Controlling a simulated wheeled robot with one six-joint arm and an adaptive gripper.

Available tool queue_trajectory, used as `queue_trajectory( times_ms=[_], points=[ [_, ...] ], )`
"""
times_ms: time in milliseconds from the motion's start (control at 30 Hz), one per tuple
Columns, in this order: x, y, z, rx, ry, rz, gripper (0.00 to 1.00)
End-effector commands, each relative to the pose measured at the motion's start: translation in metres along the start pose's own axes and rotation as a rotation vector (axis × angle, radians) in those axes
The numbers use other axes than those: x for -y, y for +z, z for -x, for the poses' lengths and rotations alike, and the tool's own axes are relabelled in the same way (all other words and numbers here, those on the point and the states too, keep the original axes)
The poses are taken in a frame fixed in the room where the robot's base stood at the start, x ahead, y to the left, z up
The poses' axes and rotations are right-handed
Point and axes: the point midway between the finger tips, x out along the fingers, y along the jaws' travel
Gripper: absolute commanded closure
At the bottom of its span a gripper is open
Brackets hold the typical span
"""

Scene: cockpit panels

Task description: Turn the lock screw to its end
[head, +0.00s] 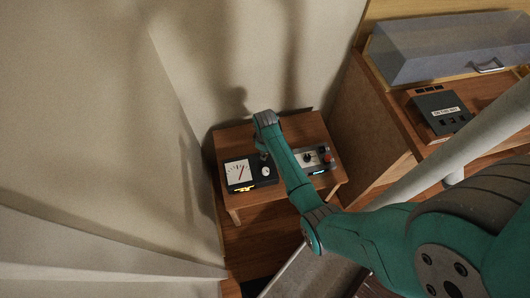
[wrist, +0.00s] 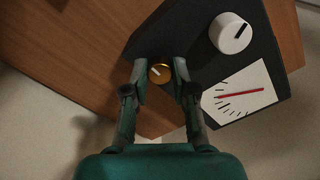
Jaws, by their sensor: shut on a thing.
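The lock screw (wrist: 160,73) is a small round brass head with a pale slot running diagonally across it. It sits on the dark meter box (wrist: 257,52) in the wrist view. My gripper (wrist: 161,69) has one finger on each side of the screw and is shut on it. The box also carries a white knob (wrist: 230,33) with a black mark and a white dial (wrist: 238,92) with a red needle. In the head view the meter box (head: 265,180) stands on a small wooden table, and I cannot make out the screw there.
The small wooden table (head: 234,139) stands against the wall. A wooden cabinet (head: 365,125) to the right carries a dark labelled box (head: 440,110) and a clear-covered case (head: 440,45).

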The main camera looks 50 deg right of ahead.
Motion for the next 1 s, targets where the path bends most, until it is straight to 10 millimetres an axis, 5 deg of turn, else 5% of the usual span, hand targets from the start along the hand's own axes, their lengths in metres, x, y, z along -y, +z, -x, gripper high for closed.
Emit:
queue_trajectory(
  times_ms=[567,600,700,1000],
  points=[
    [0.0001,0.0003,-0.0003,0.001,0.0,0.033,1.0],
    [0.0001,0.0003,-0.0003,0.001,0.0,0.033,0.69],
    [0.0001,0.0003,-0.0003,0.0,0.0,0.032,0.49],
    [-0.0001,0.0,0.0007,0.0,0.0,0.032,0.49]
  ],
)
